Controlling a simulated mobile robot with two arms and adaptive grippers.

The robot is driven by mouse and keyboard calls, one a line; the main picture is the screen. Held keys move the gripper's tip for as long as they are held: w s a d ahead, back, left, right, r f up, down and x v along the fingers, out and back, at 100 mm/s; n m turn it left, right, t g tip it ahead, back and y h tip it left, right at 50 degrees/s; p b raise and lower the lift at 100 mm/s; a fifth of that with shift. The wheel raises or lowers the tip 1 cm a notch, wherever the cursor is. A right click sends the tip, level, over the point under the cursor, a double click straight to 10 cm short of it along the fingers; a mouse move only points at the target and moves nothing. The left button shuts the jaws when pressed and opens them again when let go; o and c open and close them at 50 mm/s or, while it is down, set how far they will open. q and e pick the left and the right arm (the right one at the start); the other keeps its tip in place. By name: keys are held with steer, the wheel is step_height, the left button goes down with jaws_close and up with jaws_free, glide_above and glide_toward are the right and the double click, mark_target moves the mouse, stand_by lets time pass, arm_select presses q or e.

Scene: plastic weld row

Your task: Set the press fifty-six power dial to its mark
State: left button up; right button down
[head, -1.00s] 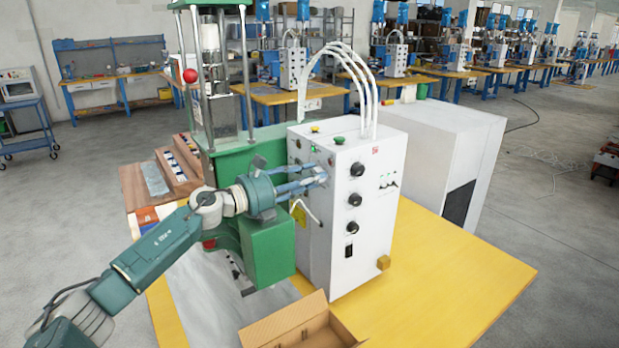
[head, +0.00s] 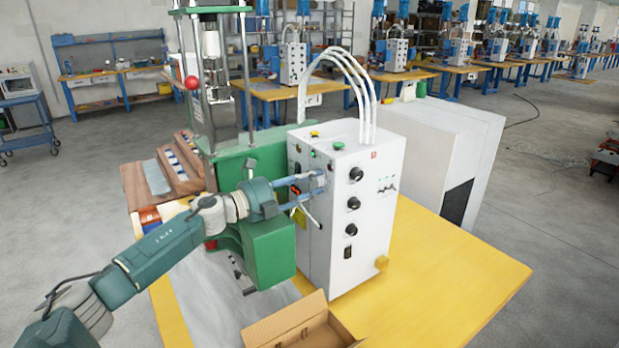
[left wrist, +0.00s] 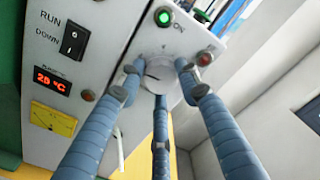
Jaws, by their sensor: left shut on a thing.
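The press control box (head: 345,215) is a white cabinet on the yellow table, beside the green press (head: 262,215). My left gripper (head: 318,186) reaches its left face, near the front edge. In the left wrist view the three blue fingers of my left gripper (left wrist: 160,88) are closed around a round pale dial (left wrist: 157,72) with a dark pointer line. The fingers hide part of its rim. I cannot read its scale or mark. My right gripper is not in view.
In the left wrist view a green lamp (left wrist: 164,16) marked ON, a red lamp (left wrist: 204,58), a RUN/DOWN switch (left wrist: 74,42) and a red display (left wrist: 52,87) surround the dial. An open cardboard box (head: 305,325) stands at the table's front.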

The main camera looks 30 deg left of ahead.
arm_select(q)
steer(key=n, duration=0.1)
steer(key=n+p, duration=0.1)
steer(key=n, duration=0.1)
steer(key=r+n+p, duration=0.1)
steer(key=shift+w+a+n, duration=0.1)
steer(key=shift+a+n, duration=0.15)
steer(key=shift+n, duration=0.05)
steer(key=shift+f+n+p, duration=0.1)
steer(key=shift+n+p, duration=0.75)
steer(key=shift+n, duration=0.65)
steer(key=shift+f, duration=0.1)
steer(key=o, duration=1.1)
steer(key=shift+o, duration=0.2)
steer(key=shift+a+f, duration=0.1)
steer(key=shift+f, duration=0.15)
steer(key=shift+f, duration=0.1)
